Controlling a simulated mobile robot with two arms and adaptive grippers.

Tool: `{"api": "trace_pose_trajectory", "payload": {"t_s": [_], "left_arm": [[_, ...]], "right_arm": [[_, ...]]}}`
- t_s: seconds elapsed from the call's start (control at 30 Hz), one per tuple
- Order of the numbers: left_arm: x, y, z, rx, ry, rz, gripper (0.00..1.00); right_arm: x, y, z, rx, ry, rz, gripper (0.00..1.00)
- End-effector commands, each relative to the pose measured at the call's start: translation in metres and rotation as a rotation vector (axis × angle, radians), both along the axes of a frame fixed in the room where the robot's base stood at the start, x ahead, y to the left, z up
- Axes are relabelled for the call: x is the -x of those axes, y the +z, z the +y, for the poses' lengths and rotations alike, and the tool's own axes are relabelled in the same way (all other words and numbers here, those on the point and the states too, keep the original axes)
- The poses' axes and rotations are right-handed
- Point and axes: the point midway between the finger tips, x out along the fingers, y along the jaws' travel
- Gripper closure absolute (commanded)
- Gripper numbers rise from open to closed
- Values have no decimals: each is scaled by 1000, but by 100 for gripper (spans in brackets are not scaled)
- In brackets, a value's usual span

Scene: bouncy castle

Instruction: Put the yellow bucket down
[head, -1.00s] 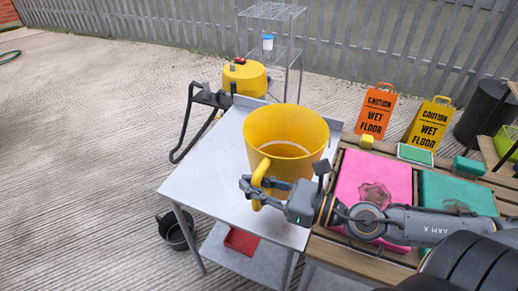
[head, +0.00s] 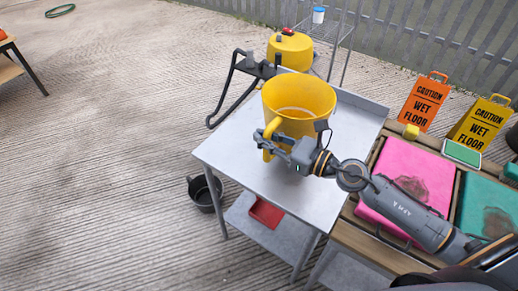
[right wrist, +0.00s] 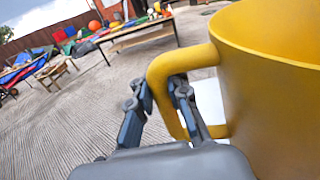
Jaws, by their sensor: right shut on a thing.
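The yellow bucket (head: 310,98) is upright over the metal table (head: 240,160) in the head view, its open top facing up. My right gripper (head: 268,143) is shut on the bucket's handle, on its near left side. In the right wrist view the gripper's fingers (right wrist: 160,105) are at the handle (right wrist: 158,75), one outside and one inside its loop, and the bucket wall (right wrist: 275,95) fills the right. I cannot tell whether the bucket's base touches the tabletop. My left gripper is not in view.
Free tabletop lies left of and in front of the bucket. A yellow canister (head: 290,52) and a black frame (head: 238,85) stand behind the table. A pink pad (head: 405,180) lies on the wooden bench to the right. A black bucket (head: 203,192) is on the ground.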

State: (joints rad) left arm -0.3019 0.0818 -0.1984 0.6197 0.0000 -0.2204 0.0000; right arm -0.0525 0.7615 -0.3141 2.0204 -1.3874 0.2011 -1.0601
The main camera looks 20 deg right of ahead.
Motion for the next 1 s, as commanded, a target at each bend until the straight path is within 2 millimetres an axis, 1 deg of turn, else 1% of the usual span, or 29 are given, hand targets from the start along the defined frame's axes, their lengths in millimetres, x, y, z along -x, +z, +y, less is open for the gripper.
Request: {"api": "trace_pose_trajectory", "payload": {"t_s": [0.03,0.1,0.3,0.4,0.5,0.57,0.63,0.87,0.97,1.0], "left_arm": [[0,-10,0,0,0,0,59],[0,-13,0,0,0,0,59],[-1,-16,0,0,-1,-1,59],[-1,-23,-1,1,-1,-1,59],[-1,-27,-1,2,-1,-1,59],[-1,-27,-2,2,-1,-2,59],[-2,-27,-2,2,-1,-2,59],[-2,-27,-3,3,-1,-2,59],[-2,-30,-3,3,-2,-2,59],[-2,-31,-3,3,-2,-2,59]], "right_arm": [[-8,-13,1,-3,-4,-4,100],[-16,-21,2,-3,-2,-4,100],[-26,-32,3,0,-2,-4,100],[-34,-45,5,-4,-1,0,100],[-32,-61,4,-4,-2,1,100],[-32,-66,4,-3,-2,0,100],[-32,-69,3,-1,-2,-2,100],[-32,-69,3,1,-1,-3,100],[-32,-72,4,2,-1,-3,100],[-31,-73,4,1,0,-1,86]]}}
